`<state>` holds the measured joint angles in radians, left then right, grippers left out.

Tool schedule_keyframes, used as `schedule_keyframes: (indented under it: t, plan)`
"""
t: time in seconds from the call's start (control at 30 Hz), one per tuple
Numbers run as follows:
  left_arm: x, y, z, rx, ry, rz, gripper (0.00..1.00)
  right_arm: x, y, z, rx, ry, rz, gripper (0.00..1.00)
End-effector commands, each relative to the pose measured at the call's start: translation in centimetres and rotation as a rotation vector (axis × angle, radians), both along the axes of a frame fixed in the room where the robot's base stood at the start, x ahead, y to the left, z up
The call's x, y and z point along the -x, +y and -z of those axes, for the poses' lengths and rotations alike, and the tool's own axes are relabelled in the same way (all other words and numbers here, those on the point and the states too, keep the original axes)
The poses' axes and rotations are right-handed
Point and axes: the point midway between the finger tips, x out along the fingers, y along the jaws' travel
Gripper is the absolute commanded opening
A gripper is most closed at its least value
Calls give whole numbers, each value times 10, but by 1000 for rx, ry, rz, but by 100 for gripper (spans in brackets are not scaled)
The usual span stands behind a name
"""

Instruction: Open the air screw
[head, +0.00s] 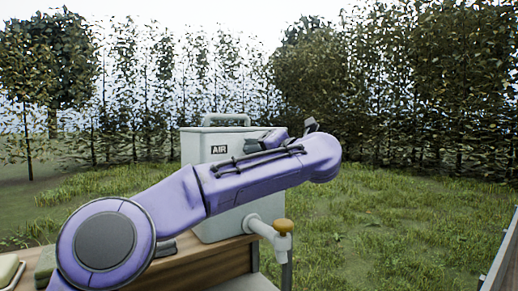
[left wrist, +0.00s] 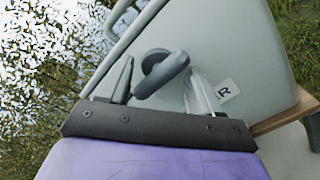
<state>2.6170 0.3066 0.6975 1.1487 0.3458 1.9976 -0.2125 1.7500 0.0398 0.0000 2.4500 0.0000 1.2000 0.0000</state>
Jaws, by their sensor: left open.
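A pale grey container (head: 225,205) with a printed AIR label (head: 219,149) stands upright on a wooden table. My purple left arm crosses in front of it and hides much of its middle; the gripper's fingertips are not clear in the head view. In the left wrist view, my left gripper (left wrist: 161,68) is open, its fingers spread on both sides of a dark grey, rounded air screw (left wrist: 163,74) by the container wall (left wrist: 225,45). The screw appears between the fingers; I cannot tell whether either finger touches it. My right gripper is not in view.
A white tap with an orange-yellow knob (head: 283,226) sticks out low on the container's right side. The container has a handle (head: 226,119) on top. The wooden table (head: 228,263) runs left, with partly visible items at its left end. Grass and trees lie beyond.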

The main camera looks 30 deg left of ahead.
Motion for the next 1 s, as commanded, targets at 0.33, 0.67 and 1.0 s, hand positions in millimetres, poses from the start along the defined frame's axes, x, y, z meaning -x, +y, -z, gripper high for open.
schedule_keyframes:
  t: [0.33, 0.67, 1.0]
  plan:
    - [1, 1, 0, 1, 1, -2, 0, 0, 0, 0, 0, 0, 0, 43]
    - [1, 1, 2, 17, -36, -2, 0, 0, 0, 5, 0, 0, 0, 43]
    - [0, 0, 5, 105, -247, -1, 0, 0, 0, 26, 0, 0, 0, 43]
